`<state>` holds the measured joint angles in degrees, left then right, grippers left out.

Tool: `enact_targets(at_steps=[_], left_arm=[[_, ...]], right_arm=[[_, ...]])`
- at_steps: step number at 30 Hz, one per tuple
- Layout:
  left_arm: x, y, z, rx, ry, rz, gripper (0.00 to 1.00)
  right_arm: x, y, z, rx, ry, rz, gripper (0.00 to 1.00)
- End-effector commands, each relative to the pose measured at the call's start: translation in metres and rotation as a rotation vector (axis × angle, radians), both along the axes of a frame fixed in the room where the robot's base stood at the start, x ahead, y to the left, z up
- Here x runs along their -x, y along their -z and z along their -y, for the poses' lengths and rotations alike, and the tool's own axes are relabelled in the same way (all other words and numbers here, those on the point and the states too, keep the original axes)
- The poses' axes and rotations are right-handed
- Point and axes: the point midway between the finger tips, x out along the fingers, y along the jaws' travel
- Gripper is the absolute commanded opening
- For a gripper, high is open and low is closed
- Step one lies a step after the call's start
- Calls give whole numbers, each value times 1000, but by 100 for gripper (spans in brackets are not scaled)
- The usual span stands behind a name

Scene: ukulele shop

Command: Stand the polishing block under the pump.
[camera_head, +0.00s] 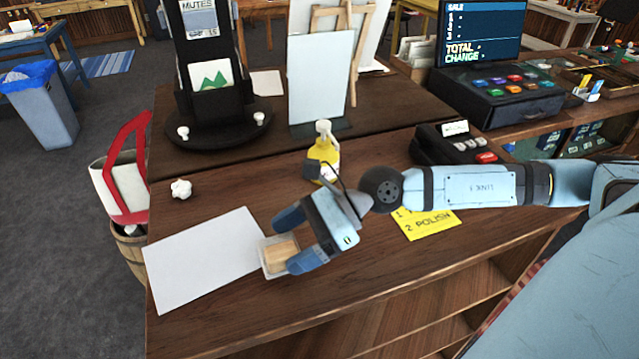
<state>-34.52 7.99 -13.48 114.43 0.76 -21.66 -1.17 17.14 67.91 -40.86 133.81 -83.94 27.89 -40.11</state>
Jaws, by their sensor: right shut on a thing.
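The pump (323,153) is a yellow bottle with a white pump head. It stands upright near the middle of the counter, partly hidden at its lower side by my right gripper. The polishing block (281,256) looks like a tan wooden piece with a pale rim. My right gripper (287,240) is shut on it, with blue fingers on either side. The block is in front and to the left of the pump, close to the right edge of a white sheet. I cannot tell whether it touches the counter. My left gripper is not in view.
The white sheet (203,259) lies on the counter (390,279) at the left. A yellow card (428,222) reading "2 POLISH" lies under my right arm. A mirror-like panel (319,80) stands behind the pump; a black card terminal (455,145) is right.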

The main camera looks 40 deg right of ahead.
Motion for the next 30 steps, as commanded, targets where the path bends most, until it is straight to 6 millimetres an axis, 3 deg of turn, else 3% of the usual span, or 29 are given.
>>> enact_targets(at_steps=[5, 11, 24, 30], left_arm=[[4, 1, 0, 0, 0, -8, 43], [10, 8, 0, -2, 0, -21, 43], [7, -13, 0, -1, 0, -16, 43], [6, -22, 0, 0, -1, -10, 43]], right_arm=[[7, 1, 10, 0, 1, -1, 52], [-1, 3, 36, 3, 7, -4, 52], [-42, 0, 142, 1, 7, -4, 52], [-54, 1, 173, -1, 4, 0, 52]])
